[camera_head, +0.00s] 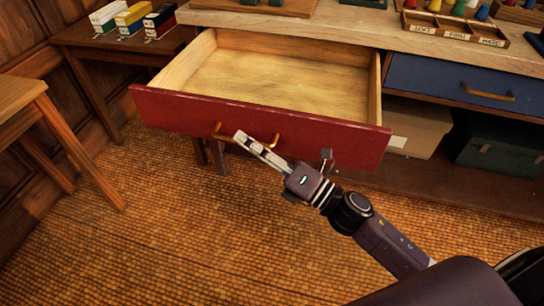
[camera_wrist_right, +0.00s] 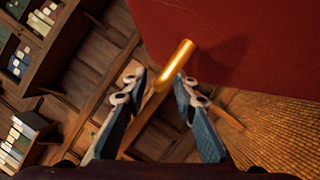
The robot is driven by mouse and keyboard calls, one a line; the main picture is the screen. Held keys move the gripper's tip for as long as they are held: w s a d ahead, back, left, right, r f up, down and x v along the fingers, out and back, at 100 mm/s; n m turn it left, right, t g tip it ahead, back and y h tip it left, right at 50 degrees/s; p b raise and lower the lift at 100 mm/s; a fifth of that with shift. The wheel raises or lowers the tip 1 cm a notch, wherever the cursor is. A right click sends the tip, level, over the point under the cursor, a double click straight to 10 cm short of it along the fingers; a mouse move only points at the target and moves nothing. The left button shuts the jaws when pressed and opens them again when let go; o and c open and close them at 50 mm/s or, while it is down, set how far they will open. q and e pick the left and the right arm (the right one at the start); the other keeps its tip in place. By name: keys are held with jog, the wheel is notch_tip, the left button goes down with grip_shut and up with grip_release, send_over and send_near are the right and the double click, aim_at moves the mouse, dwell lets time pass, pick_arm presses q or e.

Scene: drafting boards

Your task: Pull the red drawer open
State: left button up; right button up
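The red drawer (camera_head: 200,119) is pulled well out of the workbench in the head view, with its pale wooden inside (camera_head: 270,85) empty. Its red front also fills the upper right of the right wrist view (camera_wrist_right: 250,45). The brass handle (camera_head: 220,133) is on the drawer front, partly hidden by my right gripper (camera_head: 262,150). In the right wrist view, the handle (camera_wrist_right: 178,62) reaches between the spread fingertips of my right gripper (camera_wrist_right: 160,84). The fingers look open, with a gap beside the bar; contact is unclear. My left gripper is not in view.
A blue drawer (camera_head: 455,86) sits shut at the right, with boxes (camera_head: 415,125) below it. A small side table (camera_head: 100,38) with colored boxes and a wooden table (camera_head: 25,95) stand at the left. The tiled floor (camera_head: 150,230) in front is clear.

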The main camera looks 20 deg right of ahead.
jog(key=v, duration=1.1)
dwell(0.3)
